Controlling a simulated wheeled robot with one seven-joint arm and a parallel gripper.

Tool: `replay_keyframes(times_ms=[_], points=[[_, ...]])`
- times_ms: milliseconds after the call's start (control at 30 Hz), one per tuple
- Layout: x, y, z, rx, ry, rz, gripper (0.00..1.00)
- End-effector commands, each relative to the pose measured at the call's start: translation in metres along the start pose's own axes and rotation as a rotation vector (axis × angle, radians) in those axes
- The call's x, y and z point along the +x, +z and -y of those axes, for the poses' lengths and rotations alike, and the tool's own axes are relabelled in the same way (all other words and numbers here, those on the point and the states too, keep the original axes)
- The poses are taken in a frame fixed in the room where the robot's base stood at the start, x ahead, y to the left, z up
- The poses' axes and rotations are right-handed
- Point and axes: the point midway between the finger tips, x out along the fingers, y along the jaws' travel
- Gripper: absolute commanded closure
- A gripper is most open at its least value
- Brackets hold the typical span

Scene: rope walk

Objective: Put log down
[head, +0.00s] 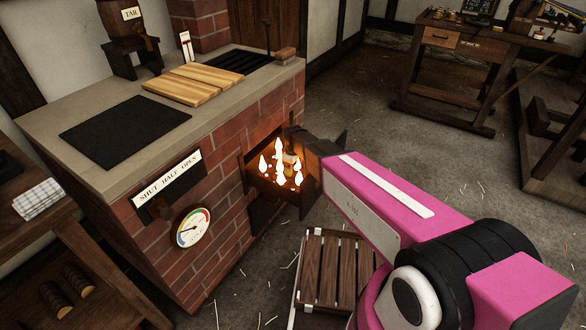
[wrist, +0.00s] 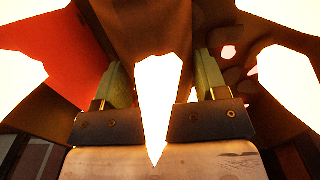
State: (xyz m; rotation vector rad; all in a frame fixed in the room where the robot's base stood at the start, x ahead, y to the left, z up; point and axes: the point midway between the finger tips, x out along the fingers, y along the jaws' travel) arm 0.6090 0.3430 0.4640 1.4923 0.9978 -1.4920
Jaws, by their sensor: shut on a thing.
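My gripper (wrist: 161,78) shows in the wrist view with its two green-padded fingers apart, shut on the log. A brown surface (wrist: 150,28) beyond and between the fingertips appears to be the log, but bright flames cover much of it. In the head view my pink arm reaches to the open firebox (head: 247,180) in the brick stove. My gripper's fingers and the log cannot be made out clearly there, behind the flames (head: 280,168) and the dark wrist. Whether the log touches the firebox floor cannot be told.
The stove top (head: 95,95) carries a dark plate, a wooden board (head: 195,83) and a tar barrel (head: 128,35). A gauge (head: 192,228) and a damper label sit on its front. A slatted wooden rack (head: 340,268) stands below my arm.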

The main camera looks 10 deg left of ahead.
Motion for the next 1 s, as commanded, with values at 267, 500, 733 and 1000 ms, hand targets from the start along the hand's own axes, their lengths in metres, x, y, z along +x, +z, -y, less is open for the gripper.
replay_keyframes(times_ms=[267, 500, 733, 1000], points=[[0.002, 0.0, 0.0, 0.0, 0.0, 0.0, 0.64], [0.004, 0.0, 0.0, 0.0, 0.0, 0.0, 0.23], [0.002, 0.0, 0.0, 0.0, 0.0, 0.0, 0.23], [-0.031, 0.001, 0.001, 0.0, 0.002, -0.002, 0.23]])
